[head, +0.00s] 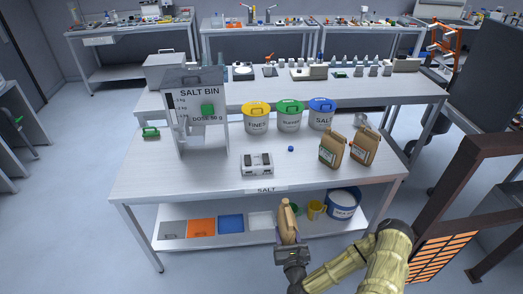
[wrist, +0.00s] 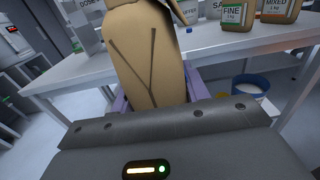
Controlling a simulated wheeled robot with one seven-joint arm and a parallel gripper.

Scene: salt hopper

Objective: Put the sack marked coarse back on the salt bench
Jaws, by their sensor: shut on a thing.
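My gripper (head: 290,246) is shut on a tan sack (head: 287,221), held in front of the bench's front edge. In the wrist view the sack (wrist: 150,60) shows close up, tilted, with dark Y-shaped lines on its face; its label is hidden, so I cannot read its mark. The salt bench (head: 200,175) is a pale table with a SALT tag on its front edge. Two other tan sacks stand upright on its right side. In the wrist view their labels read FINE (wrist: 236,14) and MIXED (wrist: 279,10).
The salt bin (head: 205,115) stands at the bench's left. Fines (head: 256,122), buffer (head: 290,119) and salt (head: 321,118) tubs line the back. A small grey device (head: 257,164) and a blue cap (head: 291,149) lie mid-bench. The front right bench top is clear. A brown frame (head: 440,200) stands right.

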